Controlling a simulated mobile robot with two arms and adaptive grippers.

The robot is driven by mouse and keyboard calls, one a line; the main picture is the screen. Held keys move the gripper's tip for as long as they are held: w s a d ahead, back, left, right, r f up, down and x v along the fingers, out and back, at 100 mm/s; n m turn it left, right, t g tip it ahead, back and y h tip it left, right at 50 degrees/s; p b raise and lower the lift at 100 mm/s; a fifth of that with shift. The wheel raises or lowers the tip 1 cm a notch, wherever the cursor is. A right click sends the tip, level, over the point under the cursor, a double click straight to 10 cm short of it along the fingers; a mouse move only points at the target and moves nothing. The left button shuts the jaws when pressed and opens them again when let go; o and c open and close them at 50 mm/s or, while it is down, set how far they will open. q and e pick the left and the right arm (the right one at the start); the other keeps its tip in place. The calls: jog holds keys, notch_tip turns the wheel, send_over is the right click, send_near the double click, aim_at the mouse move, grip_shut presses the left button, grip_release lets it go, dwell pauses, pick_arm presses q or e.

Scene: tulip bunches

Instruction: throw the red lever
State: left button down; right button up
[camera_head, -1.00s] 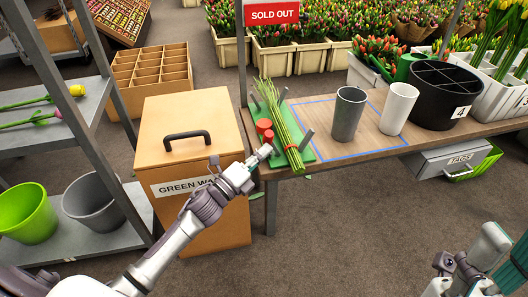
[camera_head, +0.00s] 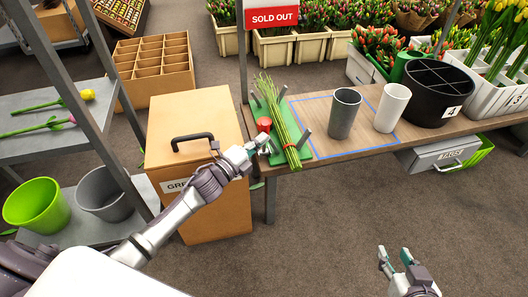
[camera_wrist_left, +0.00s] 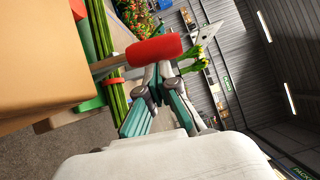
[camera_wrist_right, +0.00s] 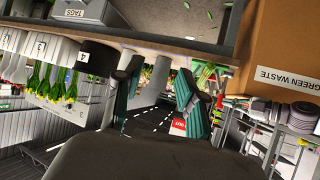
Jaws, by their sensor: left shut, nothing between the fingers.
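The red lever's knob (camera_head: 264,124) stands at the left end of a green board (camera_head: 300,157) on the wooden table. In the left wrist view it is a red cylinder (camera_wrist_left: 154,51) on a pale bar, right in front of my fingertips. My left gripper (camera_head: 258,146) is shut and empty, just on the near side of the knob; I cannot tell whether it touches. A bunch of green stems (camera_head: 281,120) lies on the board between grey posts, right of the knob. My right gripper (camera_head: 394,252) is open and empty over the floor in front of the table.
A cardboard green waste box (camera_head: 212,125) with a black handle stands left of the table, under my left forearm. A grey cup (camera_head: 344,113) and a white cup (camera_head: 391,108) stand right of the board, with a black divided bucket (camera_head: 437,95) beyond. A drawer (camera_head: 438,155) hangs under the table.

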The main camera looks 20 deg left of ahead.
jog(key=s+d+f+g+h+p, duration=0.1)
jog(key=s+d+f+g+p, duration=0.1)
jog(key=s+g, duration=0.3)
jog(key=s+d+f+g+h+p, duration=0.1)
jog(key=s+d+f+g+p, duration=0.15)
jog(key=s, duration=0.45)
pick_arm(q)
jog(key=w+a+r+n+g+p, duration=0.1)
jog(key=w+a+n+g+p, duration=0.1)
jog(key=w, duration=0.4)
jog(key=a+n, duration=0.1)
jog(key=a, duration=0.1)
jog(key=shift+w+a+n+y, duration=0.3)
jog(key=shift+w+a, duration=0.1)
pick_arm(e)
jog(key=x, duration=0.7)
jog(key=shift+s+a+f+g, duration=0.3)
jog(key=shift+s+a+g, duration=0.05)
pick_arm(q)
jog(key=shift+r, duration=0.1)
